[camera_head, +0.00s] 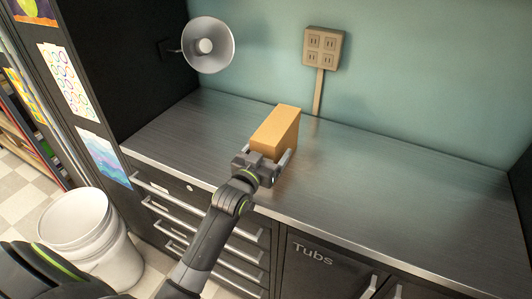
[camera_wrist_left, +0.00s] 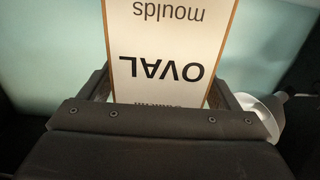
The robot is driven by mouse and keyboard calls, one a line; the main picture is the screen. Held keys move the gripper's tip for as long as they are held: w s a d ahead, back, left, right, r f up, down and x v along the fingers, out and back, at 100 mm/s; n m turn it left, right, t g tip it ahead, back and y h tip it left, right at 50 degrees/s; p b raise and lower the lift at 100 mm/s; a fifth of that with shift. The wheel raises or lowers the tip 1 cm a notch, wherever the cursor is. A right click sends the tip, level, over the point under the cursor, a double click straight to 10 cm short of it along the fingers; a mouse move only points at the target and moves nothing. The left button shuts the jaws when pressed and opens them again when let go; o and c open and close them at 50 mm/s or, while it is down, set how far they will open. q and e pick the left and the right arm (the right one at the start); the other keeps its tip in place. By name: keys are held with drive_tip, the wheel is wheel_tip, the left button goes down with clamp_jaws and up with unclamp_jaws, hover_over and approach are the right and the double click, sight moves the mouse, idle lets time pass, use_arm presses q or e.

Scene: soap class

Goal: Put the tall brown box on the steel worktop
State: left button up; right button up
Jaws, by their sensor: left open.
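The tall brown box (camera_head: 277,128) stands on the steel worktop (camera_head: 380,185), near its middle. In the left wrist view the white label of the box (camera_wrist_left: 165,60) fills the space between the fingers and reads "OVAL moulds" upside down. My left gripper (camera_head: 268,160) is open at the near side of the box, one finger on either side. Whether the fingers touch it I cannot tell. The box's base is partly hidden behind the gripper. My right gripper is not in view.
The worktop is clear on both sides of the box. White buckets (camera_head: 88,232) stand on the floor at left. Drawers and a cabinet marked "Tubs" (camera_head: 318,262) are below.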

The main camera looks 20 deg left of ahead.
use_arm(q)
drive_tip(key=shift+r, duration=0.15)
drive_tip(key=shift+r+p, duration=0.4)
drive_tip(key=shift+r, duration=0.1)
drive_tip(key=s, duration=0.3)
drive_tip(key=s+b, duration=0.1)
drive_tip(key=s, duration=0.3)
drive_tip(key=s+b, duration=0.1)
drive_tip(key=s, duration=0.2)
drive_tip(key=shift+s+a+f, duration=0.2)
drive_tip(key=shift+f, duration=0.05)
drive_tip(key=shift+s+r+b, duration=0.1)
drive_tip(key=shift+s+b, duration=0.25)
drive_tip(key=shift+s, duration=0.4)
